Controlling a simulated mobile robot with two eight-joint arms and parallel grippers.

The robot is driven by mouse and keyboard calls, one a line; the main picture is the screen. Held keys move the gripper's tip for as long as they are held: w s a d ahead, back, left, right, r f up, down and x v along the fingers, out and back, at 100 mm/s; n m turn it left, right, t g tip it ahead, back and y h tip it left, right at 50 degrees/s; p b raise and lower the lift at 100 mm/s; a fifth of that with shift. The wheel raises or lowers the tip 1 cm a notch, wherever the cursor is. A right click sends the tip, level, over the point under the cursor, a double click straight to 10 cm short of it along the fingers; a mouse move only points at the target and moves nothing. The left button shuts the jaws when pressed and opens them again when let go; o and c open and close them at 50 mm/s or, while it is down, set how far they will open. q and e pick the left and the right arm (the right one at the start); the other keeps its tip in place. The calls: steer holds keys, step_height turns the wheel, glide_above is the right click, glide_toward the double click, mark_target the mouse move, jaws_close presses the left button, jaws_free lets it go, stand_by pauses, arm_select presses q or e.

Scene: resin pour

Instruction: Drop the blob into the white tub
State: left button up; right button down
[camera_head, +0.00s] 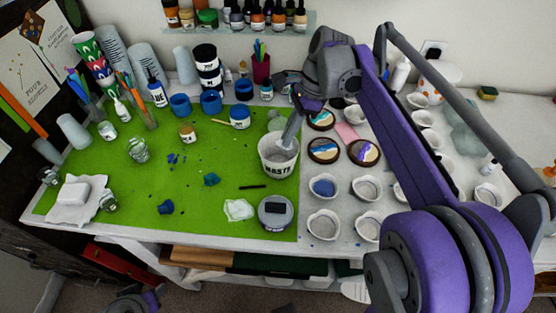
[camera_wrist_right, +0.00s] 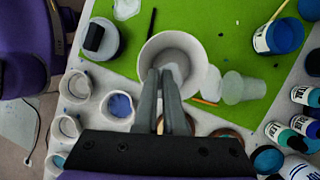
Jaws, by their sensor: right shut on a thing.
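The white tub (camera_head: 279,173), labelled WASTE, stands near the right edge of the green mat. It also shows in the wrist view (camera_wrist_right: 148,58), its open mouth under my fingers. My right gripper (camera_head: 288,141) points down at the tub's mouth, fingers together. In the wrist view, the right gripper (camera_wrist_right: 165,73) shows a small pale, whitish blob (camera_wrist_right: 174,73) at its fingertips, mostly hidden by them. How deep the tips sit relative to the rim is unclear. Part of my left arm shows low at the bottom left of the head view; its jaws cannot be made out.
Clear cups (camera_wrist_right: 238,88) stand close behind the tub. A grey-lidded jar (camera_head: 276,212) and a crumpled white scrap (camera_head: 239,209) are in front. Small white cups (camera_head: 324,187) and round coasters (camera_head: 323,150) fill the right side.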

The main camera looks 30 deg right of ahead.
steer(key=shift+f, duration=0.55)
steer(key=c, duration=0.9)
jaws_free()
steer(key=shift+r, duration=0.15)
steer(key=v, duration=1)
steer(key=shift+d+r+p, duration=0.2)
steer(key=shift+r+p, duration=0.05)
steer(key=shift+p, duration=0.1)
